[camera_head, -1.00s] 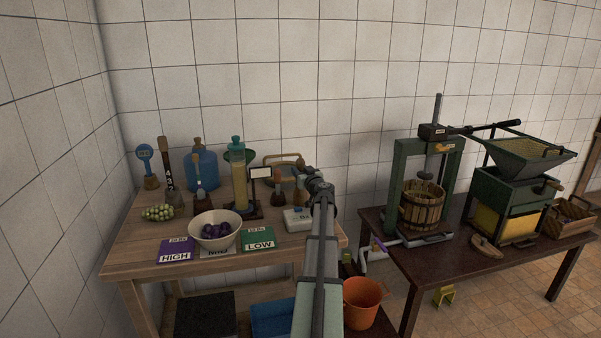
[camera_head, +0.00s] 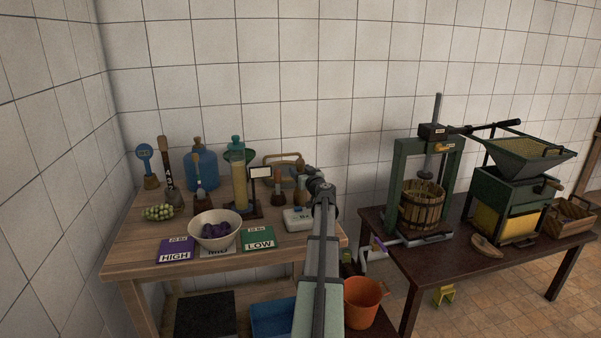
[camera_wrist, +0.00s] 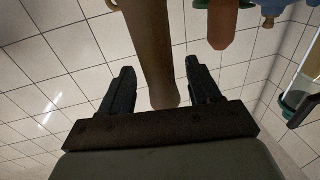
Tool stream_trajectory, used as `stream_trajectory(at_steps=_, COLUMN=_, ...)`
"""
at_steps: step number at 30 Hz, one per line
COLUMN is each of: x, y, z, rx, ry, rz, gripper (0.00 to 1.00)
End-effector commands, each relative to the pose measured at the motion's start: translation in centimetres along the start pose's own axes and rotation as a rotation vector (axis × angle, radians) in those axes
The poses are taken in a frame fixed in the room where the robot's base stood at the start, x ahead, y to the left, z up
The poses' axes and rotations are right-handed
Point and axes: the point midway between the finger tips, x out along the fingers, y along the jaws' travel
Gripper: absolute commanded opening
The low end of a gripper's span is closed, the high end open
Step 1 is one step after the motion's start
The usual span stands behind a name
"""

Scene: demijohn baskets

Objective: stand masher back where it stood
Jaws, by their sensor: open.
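A wooden handle, apparently the masher's (camera_wrist: 152,50), runs between the fingers of my gripper (camera_wrist: 155,85) in the wrist view. The fingers are spread on either side, with visible gaps to the wood. In the head view the likely masher (camera_head: 300,192) is upright at the right back of the wooden table (camera_head: 135,250), just left of my gripper (camera_head: 308,178). My arm hides part of this area, and I cannot see clearly what is under its foot.
An orange-handled tool (camera_head: 278,194) stands close on the left. A white scale (camera_head: 297,217) is in front. A cylinder (camera_head: 239,182), a blue jug (camera_head: 201,168) and a bowl of purple fruit (camera_head: 215,238) stand further left. The press (camera_head: 424,203) is on the right table.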

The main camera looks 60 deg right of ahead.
Motion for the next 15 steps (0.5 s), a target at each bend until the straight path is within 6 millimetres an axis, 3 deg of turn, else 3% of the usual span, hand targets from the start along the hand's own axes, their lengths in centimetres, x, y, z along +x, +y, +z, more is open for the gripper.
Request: stream_trajectory(at_steps=15, x=-9.0, y=-0.2, z=0.0, rx=0.0, ry=0.0, rz=0.0, gripper=0.62)
